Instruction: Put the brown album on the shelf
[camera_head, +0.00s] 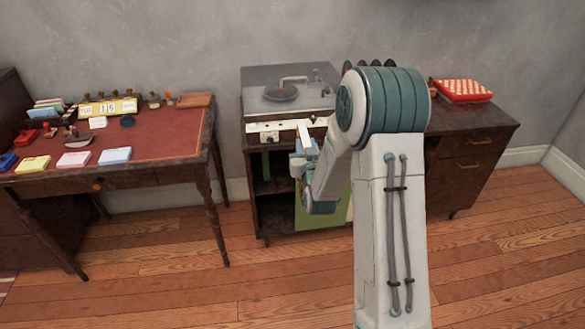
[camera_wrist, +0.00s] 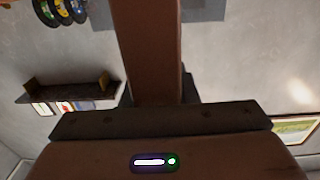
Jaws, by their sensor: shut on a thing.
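In the wrist view a brown slab (camera_wrist: 148,50), seen nearly edge-on, reaches up from the jaws; I take it to be the brown album. My gripper (camera_head: 303,153) is shut on it. In the head view my gripper is in front of the record player cabinet, partly hidden by my arm, and I cannot make out the album there. A dark wall shelf (camera_wrist: 62,91) with several books shows at the left of the wrist view, apart from the slab. It is not visible in the head view.
A record player (camera_head: 285,97) stands on the dark cabinet, whose open front shows a green panel (camera_head: 318,218). A red-topped desk (camera_head: 165,130) with stationery stands left. A chessboard box (camera_head: 463,91) lies on the right cabinet. Floor is clear in front.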

